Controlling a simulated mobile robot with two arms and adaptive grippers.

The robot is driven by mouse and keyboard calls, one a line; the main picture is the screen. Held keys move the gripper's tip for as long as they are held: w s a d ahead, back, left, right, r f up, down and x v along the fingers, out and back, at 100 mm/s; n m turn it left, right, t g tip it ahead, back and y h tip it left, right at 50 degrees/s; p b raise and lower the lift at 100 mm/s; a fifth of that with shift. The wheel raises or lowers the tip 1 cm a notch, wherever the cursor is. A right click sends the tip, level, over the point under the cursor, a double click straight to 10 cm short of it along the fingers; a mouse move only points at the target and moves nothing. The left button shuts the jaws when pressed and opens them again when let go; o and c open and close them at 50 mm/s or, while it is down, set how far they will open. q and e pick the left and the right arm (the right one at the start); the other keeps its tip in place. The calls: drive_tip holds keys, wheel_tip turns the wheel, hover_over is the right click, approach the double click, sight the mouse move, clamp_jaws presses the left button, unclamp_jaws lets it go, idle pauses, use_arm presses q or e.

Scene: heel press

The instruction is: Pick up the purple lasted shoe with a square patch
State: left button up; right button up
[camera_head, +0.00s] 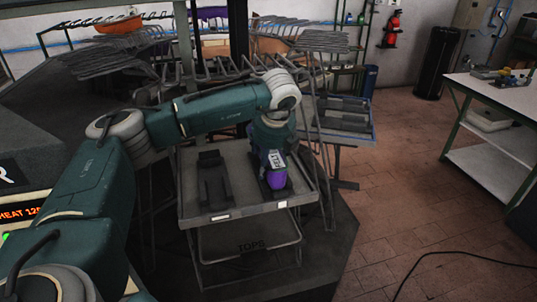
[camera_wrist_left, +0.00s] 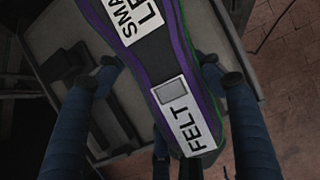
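The purple lasted shoe (camera_head: 277,180) sits sole up at the right side of the tray on the stand, partly hidden by my left gripper (camera_head: 270,160). In the left wrist view, its dark sole (camera_wrist_left: 158,72) has purple edges, a "FELT" label and a grey square patch (camera_wrist_left: 173,91). A second label, cut off at the top, begins "SMA". The blue fingers of my left gripper (camera_wrist_left: 165,72) straddle the shoe, one side left and one side right. They look open, with a thin gap on the left; contact on the right is unclear. My right gripper is not in view.
The grey tray (camera_head: 228,209) also has an empty dark holder (camera_head: 213,181) on its left. Wire racks (camera_head: 130,55) stand close behind my arm. A white-topped table (camera_head: 495,92) stands right, with open brick floor between.

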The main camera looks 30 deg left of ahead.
use_arm(q)
drive_tip(key=c, duration=0.8)
drive_tip(key=shift+c, duration=0.3)
drive_tip(key=shift+w+r, duration=0.1)
